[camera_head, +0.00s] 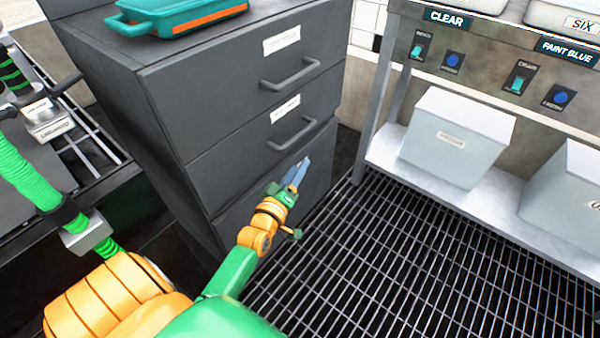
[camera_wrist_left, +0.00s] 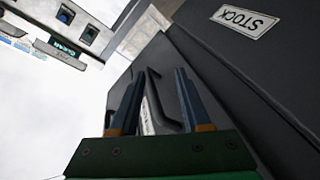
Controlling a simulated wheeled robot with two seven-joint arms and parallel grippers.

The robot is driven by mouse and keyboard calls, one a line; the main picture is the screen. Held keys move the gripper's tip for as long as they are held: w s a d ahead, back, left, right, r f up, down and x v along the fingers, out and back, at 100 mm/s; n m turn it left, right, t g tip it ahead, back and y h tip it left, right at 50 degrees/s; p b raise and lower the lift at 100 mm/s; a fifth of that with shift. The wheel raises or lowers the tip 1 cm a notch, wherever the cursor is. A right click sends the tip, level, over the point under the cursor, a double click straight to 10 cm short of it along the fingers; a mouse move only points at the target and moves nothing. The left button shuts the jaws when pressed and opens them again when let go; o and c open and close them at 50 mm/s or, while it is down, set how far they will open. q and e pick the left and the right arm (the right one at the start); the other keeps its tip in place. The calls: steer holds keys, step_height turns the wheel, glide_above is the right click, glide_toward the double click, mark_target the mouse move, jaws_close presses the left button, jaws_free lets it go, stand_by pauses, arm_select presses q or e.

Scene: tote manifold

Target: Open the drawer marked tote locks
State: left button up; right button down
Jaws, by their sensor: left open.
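A dark grey drawer cabinet (camera_head: 160,75) stands in the head view. Its top drawer has a white label and a bar handle (camera_head: 290,75). The drawer below has a label (camera_head: 285,109) and a handle (camera_head: 292,134). These labels are too small to read, so I cannot tell which is tote locks. The drawers look shut. My left gripper (camera_head: 298,174) is open, below the second handle, over the lower front. In the left wrist view, a dark handle (camera_wrist_left: 153,95) shows between the fingers, apparently not gripped. An upside-down label there reads STOCK (camera_wrist_left: 245,20). My right gripper is out of view.
A teal and orange tray (camera_head: 180,14) sits on the cabinet. At right, a shelf unit (camera_head: 385,150) holds pale bins (camera_head: 455,140) under switches and signs such as CLEAR (camera_head: 447,18). Grated floor (camera_head: 400,260) lies open in front. A dark rack stands at left.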

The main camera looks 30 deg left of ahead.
mark_target(298, 137)
arm_select(q)
steer(key=w+a+r+n+t+b, duration=0.1)
steer(key=w, duration=0.1)
steer(key=w+a+r+n+t+y+b, duration=0.1)
steer(key=w+r+b, duration=0.1)
steer(key=w+a+r+y+b, duration=0.1)
steer(key=w+a, duration=0.1)
steer(key=shift+r+n+t+b, duration=0.15)
steer(key=shift+n+t+b, duration=0.25)
steer(key=shift+w+r, duration=0.15)
steer(key=shift+w, duration=0.2)
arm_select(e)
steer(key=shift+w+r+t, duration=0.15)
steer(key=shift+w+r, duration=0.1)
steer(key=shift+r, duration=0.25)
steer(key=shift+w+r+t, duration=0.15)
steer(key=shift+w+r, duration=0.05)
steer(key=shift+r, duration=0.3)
arm_select(q)
jaws_close()
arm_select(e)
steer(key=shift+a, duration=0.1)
